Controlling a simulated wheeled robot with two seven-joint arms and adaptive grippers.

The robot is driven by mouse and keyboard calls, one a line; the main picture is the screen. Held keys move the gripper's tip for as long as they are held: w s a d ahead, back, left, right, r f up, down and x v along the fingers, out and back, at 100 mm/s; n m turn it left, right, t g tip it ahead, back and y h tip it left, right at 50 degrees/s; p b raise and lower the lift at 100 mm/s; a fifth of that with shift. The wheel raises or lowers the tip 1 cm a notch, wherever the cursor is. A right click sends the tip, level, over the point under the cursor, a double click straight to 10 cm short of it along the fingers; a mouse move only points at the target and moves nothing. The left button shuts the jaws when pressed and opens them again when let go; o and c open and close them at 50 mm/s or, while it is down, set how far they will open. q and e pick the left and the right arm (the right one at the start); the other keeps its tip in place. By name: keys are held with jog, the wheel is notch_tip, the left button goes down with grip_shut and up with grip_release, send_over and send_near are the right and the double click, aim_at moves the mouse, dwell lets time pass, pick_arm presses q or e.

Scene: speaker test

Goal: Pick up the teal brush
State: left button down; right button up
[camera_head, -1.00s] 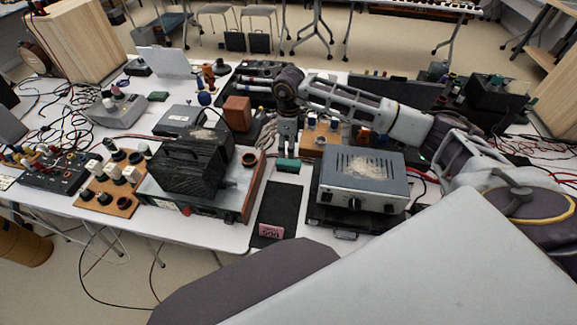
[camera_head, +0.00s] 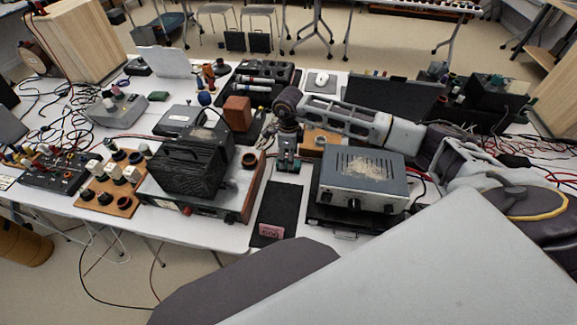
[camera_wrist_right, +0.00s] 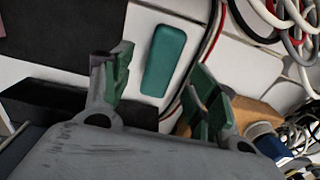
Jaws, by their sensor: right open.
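The teal brush (camera_wrist_right: 164,60) is a small rounded block lying on the white table (camera_wrist_right: 205,78). In the right wrist view it shows between the two fingers of my right gripper (camera_wrist_right: 160,75), beyond their tips, with no finger seen closed on it. In the head view my right gripper (camera_head: 288,163) points down over the brush's spot and hides most of it. The right gripper is open and empty. My left gripper is not in view.
A grey metal box (camera_head: 362,180) stands close right of the gripper. A black mat (camera_head: 277,208) with a pink label lies in front. A black cased device (camera_head: 190,168) stands left. Cables (camera_wrist_right: 210,40) run beside the brush.

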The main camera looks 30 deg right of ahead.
notch_tip(320, 180, down, 4)
jog(key=shift+r, duration=0.2)
jog(key=shift+f, duration=0.55)
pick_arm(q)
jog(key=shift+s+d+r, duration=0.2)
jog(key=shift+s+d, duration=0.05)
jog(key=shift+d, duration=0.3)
pick_arm(e)
jog(key=shift+c, duration=0.3)
jog(key=shift+w, duration=0.1)
jog(key=c, duration=1.1)
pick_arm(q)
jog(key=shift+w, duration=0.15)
pick_arm(e)
notch_tip(320, 180, up, 9)
jog(key=shift+f, duration=0.2)
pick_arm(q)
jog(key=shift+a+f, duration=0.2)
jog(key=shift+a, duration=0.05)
pick_arm(e)
jog(key=shift+r, duration=0.7)
